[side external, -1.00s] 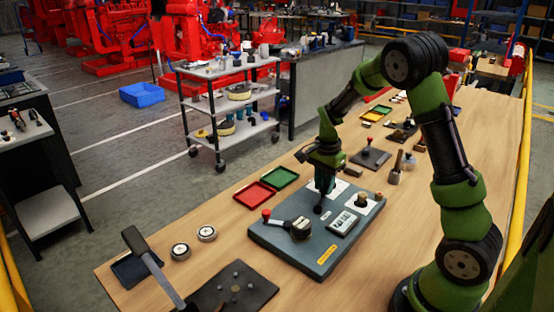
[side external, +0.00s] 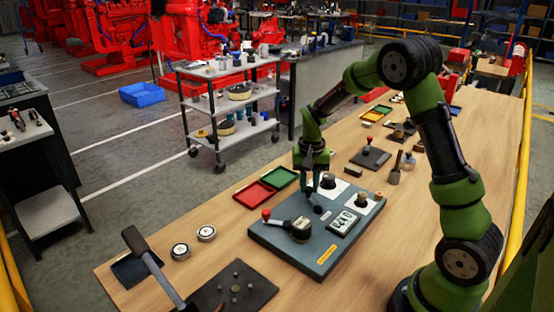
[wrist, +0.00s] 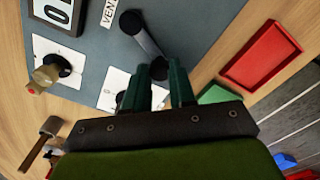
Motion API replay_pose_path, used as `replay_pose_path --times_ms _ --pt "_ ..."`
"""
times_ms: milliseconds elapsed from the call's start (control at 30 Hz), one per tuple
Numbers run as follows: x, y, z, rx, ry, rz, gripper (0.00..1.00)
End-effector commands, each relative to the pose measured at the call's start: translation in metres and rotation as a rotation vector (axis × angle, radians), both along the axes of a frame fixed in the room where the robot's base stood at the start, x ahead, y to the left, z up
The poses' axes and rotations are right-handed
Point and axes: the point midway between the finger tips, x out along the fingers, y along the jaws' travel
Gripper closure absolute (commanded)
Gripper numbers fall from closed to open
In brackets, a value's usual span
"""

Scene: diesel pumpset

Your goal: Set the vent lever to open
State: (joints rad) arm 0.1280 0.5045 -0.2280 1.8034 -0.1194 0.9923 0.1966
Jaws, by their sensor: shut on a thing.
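The vent lever is a dark bar with a rounded black end (wrist: 131,21) beside a partly visible label reading "VEN" (wrist: 109,12) in the wrist view. Its grey arm (wrist: 146,42) slants down to my gripper (wrist: 166,82). I cannot read any open or closed mark.
Two round gauges (side external: 206,233) lie nearer on the bench.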

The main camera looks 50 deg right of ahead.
Motion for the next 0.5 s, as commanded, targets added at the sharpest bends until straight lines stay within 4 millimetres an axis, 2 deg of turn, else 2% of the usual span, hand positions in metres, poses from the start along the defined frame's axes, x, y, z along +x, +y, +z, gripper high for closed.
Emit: replay_pose_path --times_ms 500 --pt "0.0027 0.0068 0.0012 0.003 -0.002 0.106 1.0"
